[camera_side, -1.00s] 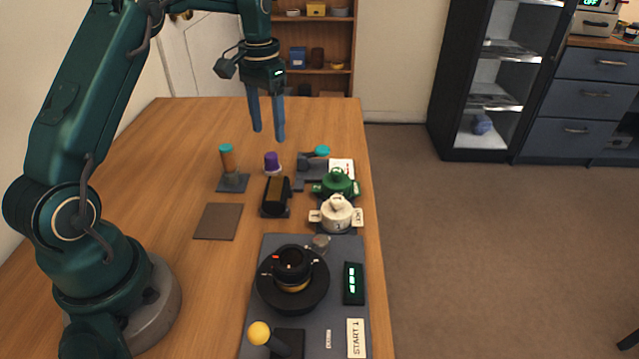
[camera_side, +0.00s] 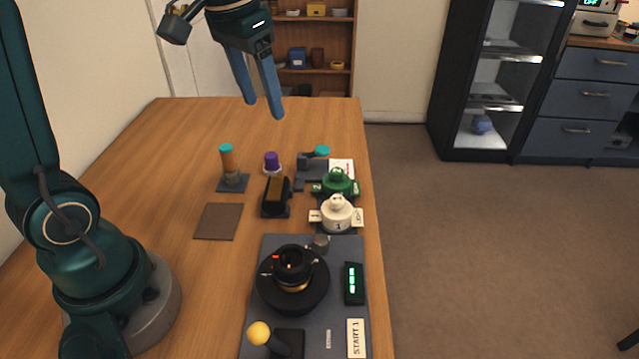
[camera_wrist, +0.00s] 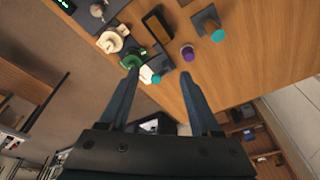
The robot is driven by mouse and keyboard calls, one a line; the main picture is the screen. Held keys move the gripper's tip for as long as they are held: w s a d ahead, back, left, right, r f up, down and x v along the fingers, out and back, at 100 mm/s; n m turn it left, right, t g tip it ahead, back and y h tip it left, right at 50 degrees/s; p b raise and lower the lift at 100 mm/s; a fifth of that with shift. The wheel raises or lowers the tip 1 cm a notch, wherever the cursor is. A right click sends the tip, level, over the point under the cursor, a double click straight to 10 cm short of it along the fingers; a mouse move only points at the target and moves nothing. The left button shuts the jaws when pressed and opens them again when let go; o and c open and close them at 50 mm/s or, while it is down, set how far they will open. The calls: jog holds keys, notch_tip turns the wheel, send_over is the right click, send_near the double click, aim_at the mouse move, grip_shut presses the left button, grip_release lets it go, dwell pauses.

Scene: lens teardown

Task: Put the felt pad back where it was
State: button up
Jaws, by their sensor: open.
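A flat brown square (camera_side: 219,221) lies on the table left of the dark block; it may be the felt pad, but I cannot tell for sure. The dark block with a brown strip on top (camera_side: 275,196) stands right of it and also shows in the wrist view (camera_wrist: 158,24). My gripper (camera_side: 264,107) is open and empty, held high above the far part of the table. In the wrist view its two fingers (camera_wrist: 160,78) are spread with nothing gripped between them.
A teal-topped post (camera_side: 228,165), a purple-capped item (camera_side: 271,162), a green pot (camera_side: 337,183) and a white pot (camera_side: 337,213) stand close together. A grey station (camera_side: 258,315) holds a black lens assembly (camera_side: 292,277) and a yellow-knobbed lever (camera_side: 260,333). The table's far left is clear.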

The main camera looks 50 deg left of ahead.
jog(key=s+d+f+t, duration=0.1)
jog(key=s+d+f, duration=0.1)
jog(key=s, duration=0.4)
jog(key=s+d+f+m+t, duration=0.1)
jog(key=s+d+f+t, duration=0.1)
jog(key=s+d, duration=0.2)
jog(key=shift+s+d+h, duration=0.3)
jog(key=shift+s+d, duration=0.1)
jog(key=shift+s, duration=0.75)
